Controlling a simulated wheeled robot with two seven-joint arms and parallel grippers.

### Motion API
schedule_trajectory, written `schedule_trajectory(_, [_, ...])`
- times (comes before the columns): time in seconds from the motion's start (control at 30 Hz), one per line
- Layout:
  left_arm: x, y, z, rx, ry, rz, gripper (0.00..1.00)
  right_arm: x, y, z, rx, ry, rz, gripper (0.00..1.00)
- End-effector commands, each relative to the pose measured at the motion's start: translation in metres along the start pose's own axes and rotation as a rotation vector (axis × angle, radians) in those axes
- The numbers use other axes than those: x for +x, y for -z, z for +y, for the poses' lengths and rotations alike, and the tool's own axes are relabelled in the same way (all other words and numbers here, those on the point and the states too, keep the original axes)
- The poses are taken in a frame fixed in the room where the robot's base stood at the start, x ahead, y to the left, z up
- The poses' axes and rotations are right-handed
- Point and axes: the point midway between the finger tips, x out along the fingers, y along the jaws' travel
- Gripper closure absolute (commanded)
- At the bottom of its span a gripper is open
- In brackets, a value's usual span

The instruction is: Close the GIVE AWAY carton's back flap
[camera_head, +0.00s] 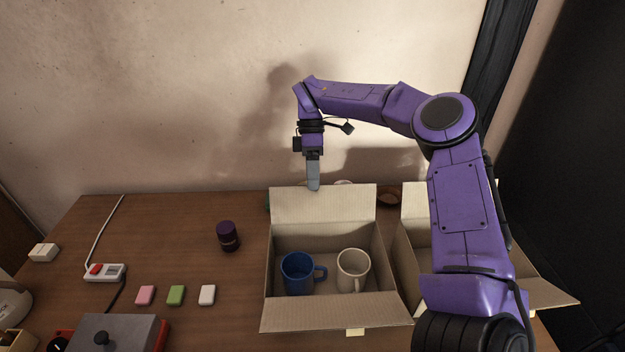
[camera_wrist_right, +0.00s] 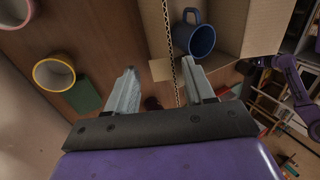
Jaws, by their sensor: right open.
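The carton on the left (camera_head: 380,270) of two open cartons holds a blue mug (camera_head: 298,273) and a cream mug (camera_head: 353,270). I cannot read a GIVE AWAY label on either. Its back flap (camera_head: 335,205) stands up, leaning slightly back; its front flap (camera_head: 330,313) is folded outward. My right gripper (camera_head: 313,185) points down at the back flap's top edge, left of its middle. In the right wrist view its jaws (camera_wrist_right: 165,88) are open, with the flap's corrugated edge (camera_wrist_right: 171,45) running between them; contact cannot be told. My left gripper is not clearly shown.
A second open carton (camera_head: 412,235) stands close on the right, partly hidden by my right arm. Behind the cartons are mugs (camera_wrist_right: 54,74), a green item (camera_wrist_right: 88,95) and a brown bowl (camera_head: 388,197). A purple jar (camera_head: 228,236) stands left; the table around it is mostly clear.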

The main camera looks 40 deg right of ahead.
Motion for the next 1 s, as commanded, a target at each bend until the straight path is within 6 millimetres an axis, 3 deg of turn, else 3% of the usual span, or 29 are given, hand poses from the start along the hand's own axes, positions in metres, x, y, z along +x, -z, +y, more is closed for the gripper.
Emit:
schedule_trajectory(0.33, [-0.0002,0.0002,0.0,0.0,0.0,0.0,0.0,0.0067,0.0003,-0.0002,0.0,0.0,0.002,0.5])
schedule_trajectory(0.5, [-0.0002,0.0002,0.0,0.0,0.0,0.0,0.0,0.0066,0.0002,-0.0002,0.0,0.0,0.001,1.0])
schedule_trajectory(1.0, [0.0025,-0.001,0.0002,0.0,0.0,0.0,0.0,0.0064,0.0034,-0.0006,-0.005,-0.009,-0.001,1.0])
